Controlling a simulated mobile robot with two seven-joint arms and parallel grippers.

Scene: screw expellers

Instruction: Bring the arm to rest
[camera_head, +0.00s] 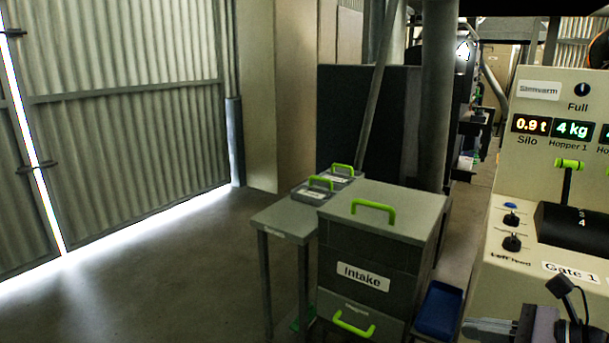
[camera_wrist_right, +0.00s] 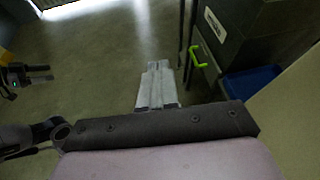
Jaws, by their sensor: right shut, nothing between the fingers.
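My right gripper (camera_head: 478,327) is at the bottom right edge of the head view, in front of the cream control panel (camera_head: 511,232). In the right wrist view its two pale fingers (camera_wrist_right: 157,82) lie together, shut with nothing between them. Below them in that view is open concrete floor. The gripper looks apart from the panel and the cabinet. My left gripper does not show in the head view.
A grey Intake cabinet (camera_head: 385,255) with green handles stands left of the panel. A blue bin (camera_head: 438,309) sits between them. A low side table (camera_head: 272,222) carries small lidded boxes (camera_head: 314,191). The panel has a green-topped lever (camera_head: 568,165). The floor (camera_head: 165,280) at left is clear.

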